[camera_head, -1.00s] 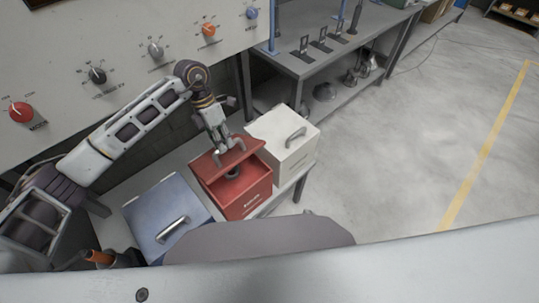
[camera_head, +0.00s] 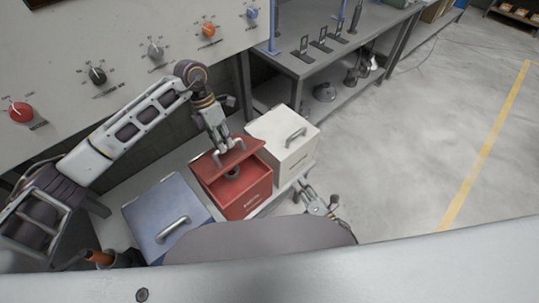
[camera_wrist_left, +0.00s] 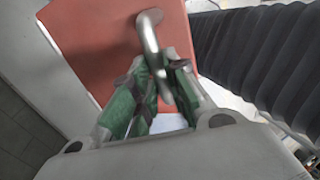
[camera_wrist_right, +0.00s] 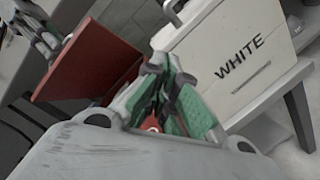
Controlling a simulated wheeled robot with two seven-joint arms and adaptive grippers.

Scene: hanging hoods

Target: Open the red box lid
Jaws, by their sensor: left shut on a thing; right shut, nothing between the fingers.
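The red box (camera_head: 248,197) stands on a low bench between a blue box and a white box. Its red lid (camera_head: 236,156) is raised and tilted, leaving the inside partly in view, with a dark round thing inside. My left gripper (camera_head: 226,152) is shut on the lid's handle; the left wrist view shows the metal handle (camera_wrist_left: 149,32) between its fingers and the red lid (camera_wrist_left: 120,45) behind. My right gripper (camera_head: 304,190) is shut and empty, low at the bench's right edge. In the right wrist view its closed fingers (camera_wrist_right: 156,70) are near the white box and the raised red lid (camera_wrist_right: 88,62).
The blue box (camera_head: 150,208) stands left of the red box, its lid closed. The white box (camera_head: 283,142) stands right, closed. A panel with knobs (camera_head: 120,60) rises behind. A grey workbench (camera_head: 330,60) is at the back. The floor to the right is clear.

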